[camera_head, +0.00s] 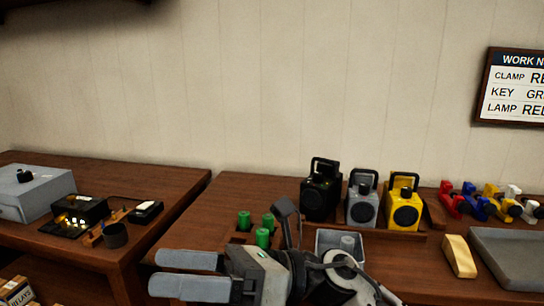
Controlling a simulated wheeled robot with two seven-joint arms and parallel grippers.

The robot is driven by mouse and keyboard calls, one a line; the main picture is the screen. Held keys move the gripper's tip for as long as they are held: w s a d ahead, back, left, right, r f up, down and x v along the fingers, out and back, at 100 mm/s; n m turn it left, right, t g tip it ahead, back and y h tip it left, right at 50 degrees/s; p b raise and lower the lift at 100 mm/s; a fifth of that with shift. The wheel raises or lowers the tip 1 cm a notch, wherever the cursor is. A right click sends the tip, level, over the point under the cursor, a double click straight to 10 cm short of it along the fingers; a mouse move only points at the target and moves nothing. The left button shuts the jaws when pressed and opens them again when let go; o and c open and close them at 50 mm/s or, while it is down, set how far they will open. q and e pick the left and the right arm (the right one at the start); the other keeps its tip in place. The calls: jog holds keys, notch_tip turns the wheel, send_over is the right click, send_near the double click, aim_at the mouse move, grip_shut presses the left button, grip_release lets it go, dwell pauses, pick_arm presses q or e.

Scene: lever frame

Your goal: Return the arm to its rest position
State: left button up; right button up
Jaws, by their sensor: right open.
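My right gripper (172,273) is at the bottom of the head view, over the front of the right-hand table (190,230). Its two grey fingers point left and are apart, with nothing between them. My right arm's wrist and links run off to the right behind it and hide part of the table front. Several green cylinders (244,221) stand just behind the gripper. My left gripper is out of view.
Black (319,195), grey (362,206) and yellow (404,213) lamps stand at the back. Coloured clamps (477,207), a yellow block (459,256) and a grey tray (510,265) are right. A left table holds a grey box (37,193) and small devices. A sign (512,86) hangs behind.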

jog(key=w+d+f+m+t+h, duration=0.2)
jog(key=w+d+f+m+t, duration=0.15)
jog(key=m+t, duration=0.6)
jog(key=w+d+f+m+t+h, duration=0.2)
jog(key=d+f+m+t+h, duration=0.3)
jog(key=m, duration=0.8)
jog(key=w+d+f+m+t, duration=0.3)
jog(key=m+t, duration=0.6)
jog(key=m, duration=0.2)
jog(key=s+d+f+m+g+h, duration=0.2)
jog(key=s+d+f+m+h, duration=0.1)
jog(key=f, duration=0.5)
jog(key=s+d+f+m+g+h, duration=0.3)
jog(key=s+d+f+m+h, duration=0.1)
jog(key=s+d+f+m, duration=0.1)
jog(key=s+d+f+m+g+h, duration=0.2)
jog(key=s+d+f+m+h, duration=0.1)
jog(key=f+m, duration=0.5)
notch_tip(320, 180, down, 4)
jog(key=shift+s+d+r+g+h, duration=0.2)
jog(key=shift+s+d+g+h, duration=0.15)
jog(key=shift+s+d, duration=0.6)
